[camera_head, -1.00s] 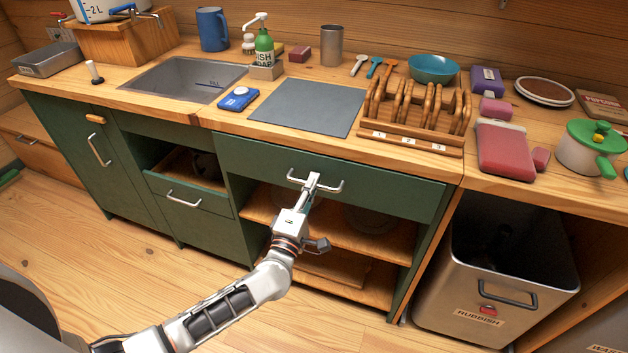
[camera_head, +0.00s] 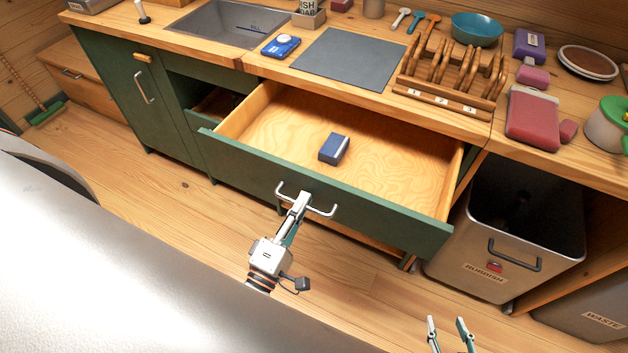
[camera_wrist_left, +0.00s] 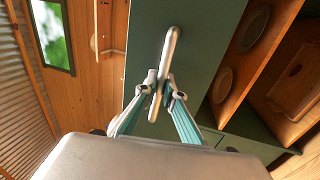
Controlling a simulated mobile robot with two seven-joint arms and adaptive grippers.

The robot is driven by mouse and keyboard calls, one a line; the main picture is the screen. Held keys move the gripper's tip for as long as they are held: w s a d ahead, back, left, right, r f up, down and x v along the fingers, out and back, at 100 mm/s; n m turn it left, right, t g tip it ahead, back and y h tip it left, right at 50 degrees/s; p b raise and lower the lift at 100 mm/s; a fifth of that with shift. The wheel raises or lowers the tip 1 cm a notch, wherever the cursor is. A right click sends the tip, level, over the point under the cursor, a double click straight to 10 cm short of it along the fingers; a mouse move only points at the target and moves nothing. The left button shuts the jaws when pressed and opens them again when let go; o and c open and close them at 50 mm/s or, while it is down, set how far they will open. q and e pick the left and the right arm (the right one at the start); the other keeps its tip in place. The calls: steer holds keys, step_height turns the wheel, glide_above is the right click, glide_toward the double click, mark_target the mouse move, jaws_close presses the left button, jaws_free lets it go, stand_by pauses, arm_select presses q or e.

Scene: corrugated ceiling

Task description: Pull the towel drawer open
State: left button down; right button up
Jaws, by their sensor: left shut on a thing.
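The wide green drawer (camera_head: 380,208) under the worktop stands pulled out, its pale wooden inside showing. A small dark blue box (camera_head: 334,148) lies in it; no towel shows there. My left gripper (camera_head: 300,199) is shut on the drawer's silver bar handle (camera_head: 322,212). In the left wrist view, its two fingers (camera_wrist_left: 164,88) close around the handle (camera_wrist_left: 168,55) on the green front. My right gripper (camera_head: 451,332) shows at the bottom edge of the head view, its two fingertips apart and nothing between them.
A rubbish bin (camera_head: 505,250) stands right of the drawer. The worktop holds a sink (camera_head: 228,22), a grey mat (camera_head: 345,60), a wooden rack (camera_head: 445,97) and a red container (camera_head: 533,118). Floor in front is partly clear.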

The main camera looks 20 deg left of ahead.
arm_select(q)
steer(key=shift+s, duration=2.15)
steer(key=c, duration=2.4)
jaws_free()
steer(key=shift+c, duration=0.2)
steer(key=s+f, duration=0.2)
steer(key=s, duration=0.9)
steer(key=shift+s+a+f, duration=0.15)
steer(key=shift+s+a, duration=0.1)
steer(key=shift+s, duration=0.15)
steer(key=shift+w+d, duration=0.1)
